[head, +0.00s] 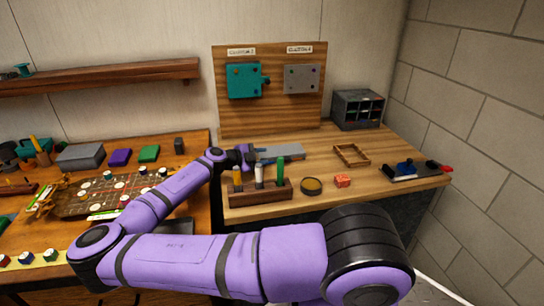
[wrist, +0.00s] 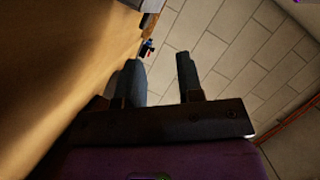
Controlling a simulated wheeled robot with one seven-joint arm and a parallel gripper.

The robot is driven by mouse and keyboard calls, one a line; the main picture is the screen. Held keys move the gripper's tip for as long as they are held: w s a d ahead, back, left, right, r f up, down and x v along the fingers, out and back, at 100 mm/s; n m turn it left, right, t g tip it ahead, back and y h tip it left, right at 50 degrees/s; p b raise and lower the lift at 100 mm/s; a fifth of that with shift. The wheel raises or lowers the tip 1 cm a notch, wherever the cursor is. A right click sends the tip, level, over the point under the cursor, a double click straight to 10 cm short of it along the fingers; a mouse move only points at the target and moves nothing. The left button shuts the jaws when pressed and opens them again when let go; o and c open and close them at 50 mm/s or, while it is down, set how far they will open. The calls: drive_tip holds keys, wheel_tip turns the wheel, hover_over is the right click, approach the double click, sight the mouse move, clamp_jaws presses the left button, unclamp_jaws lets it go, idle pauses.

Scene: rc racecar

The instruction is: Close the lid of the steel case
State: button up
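My gripper (head: 246,157) is low over the left part of the light wooden bench, at the left end of a flat grey-blue object (head: 285,152). This may be the steel case, but its lid and hinge are too small to make out. A closed-looking grey box (head: 80,157) stands on the left table, and I cannot tell whether it is the case instead. In the wrist view my gripper's two dark fingers (wrist: 162,82) are apart with nothing between them. The wrist view shows no case.
A wooden rack (head: 258,192) with upright handles stands just in front of my gripper. A round dark tin (head: 311,186), a red block (head: 342,181) and a wooden frame (head: 351,155) lie to the right. A dark compartment box (head: 358,109) stands at the back right.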

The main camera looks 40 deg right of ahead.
drive_tip(key=shift+v, duration=1.2)
